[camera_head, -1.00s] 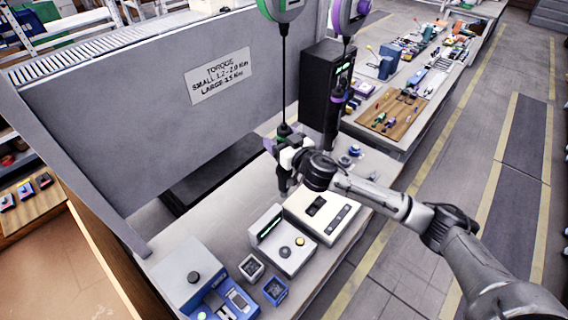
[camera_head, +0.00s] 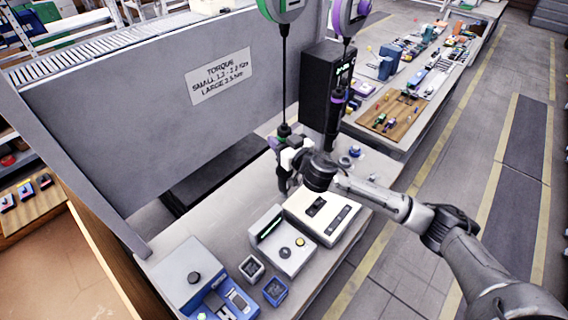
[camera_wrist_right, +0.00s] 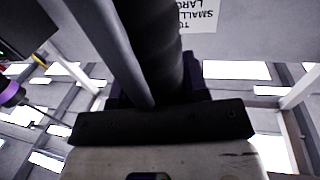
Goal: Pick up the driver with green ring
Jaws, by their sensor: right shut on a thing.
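The driver with the green ring (camera_head: 284,130) hangs on a dark line from the green-marked balancer (camera_head: 283,8) in the head view. My right gripper (camera_head: 286,160) is shut on this driver's dark body, below the green ring. In the right wrist view the dark driver body (camera_wrist_right: 160,50) rises from the gripper; its ring does not show there. The driver hangs about upright over the bench, and its lower end is partly hidden by the gripper. My left gripper is not in view.
The driver with the purple ring (camera_head: 337,98) hangs to the right from the purple-marked balancer (camera_head: 348,15), near a black cabinet (camera_head: 318,85). A grey panel (camera_head: 150,110) stands behind. White devices (camera_head: 325,215) and a small blue bin (camera_head: 275,291) are on the bench (camera_head: 225,213).

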